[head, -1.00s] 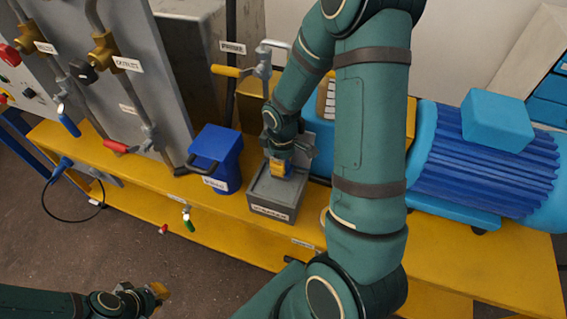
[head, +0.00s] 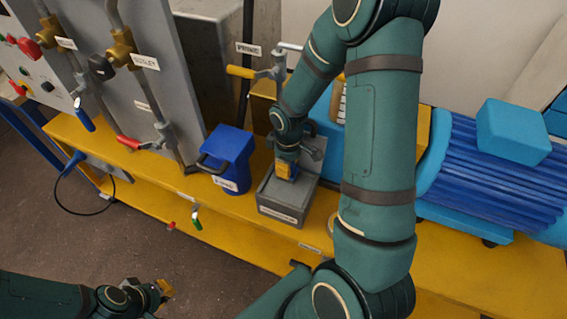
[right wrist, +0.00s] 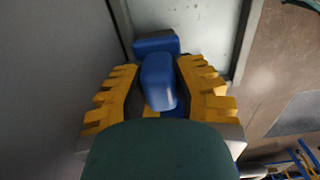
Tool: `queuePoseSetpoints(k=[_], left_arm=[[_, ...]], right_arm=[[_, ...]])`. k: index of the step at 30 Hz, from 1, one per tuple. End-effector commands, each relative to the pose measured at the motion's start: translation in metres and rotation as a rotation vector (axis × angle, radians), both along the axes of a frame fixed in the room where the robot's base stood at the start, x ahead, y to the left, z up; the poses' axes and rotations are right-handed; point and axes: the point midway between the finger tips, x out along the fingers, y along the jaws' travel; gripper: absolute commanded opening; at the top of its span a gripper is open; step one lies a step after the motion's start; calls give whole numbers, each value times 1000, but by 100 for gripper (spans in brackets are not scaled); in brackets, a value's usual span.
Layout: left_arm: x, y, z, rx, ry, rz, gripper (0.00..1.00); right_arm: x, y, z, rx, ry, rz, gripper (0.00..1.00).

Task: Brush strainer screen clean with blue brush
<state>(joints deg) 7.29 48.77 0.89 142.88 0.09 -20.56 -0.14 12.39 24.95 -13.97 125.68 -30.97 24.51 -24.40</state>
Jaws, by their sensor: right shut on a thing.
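My right gripper (head: 285,171) reaches down into the grey open-topped box (head: 279,212) on the yellow bench. In the right wrist view, its yellow fingers (right wrist: 160,92) are shut on the blue brush (right wrist: 158,80), one on each side of its rounded handle. The brush's bristles are hidden. I cannot make out the strainer screen; the gripper and box walls hide much of the box's inside. My left gripper (head: 164,290) hangs low at the lower left, away from the bench; its fingers are too small to read.
A blue container (head: 230,160) with a dark handle stands close left of the box. A blue motor (head: 500,175) is at the right. A grey pipe panel (head: 125,85) with valves stands at the left.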

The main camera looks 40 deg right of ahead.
Motion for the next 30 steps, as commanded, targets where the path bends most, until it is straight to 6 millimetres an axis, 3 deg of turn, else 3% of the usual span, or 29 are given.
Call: queuePoseSetpoints(k=[5, 17, 30], left_arm=[[0, 0, 1, 0, 0, 0, 0], [0, 0, 1, 0, 0, 0, 0], [0, 0, -1, 0, 0, 0, 0]], right_arm=[[-13, -6, 1, 1, 3, -2, 0], [-16, -9, 1, 0, 0, -1, 0], [-41, -21, -2, 1, 3, -1, 0]])
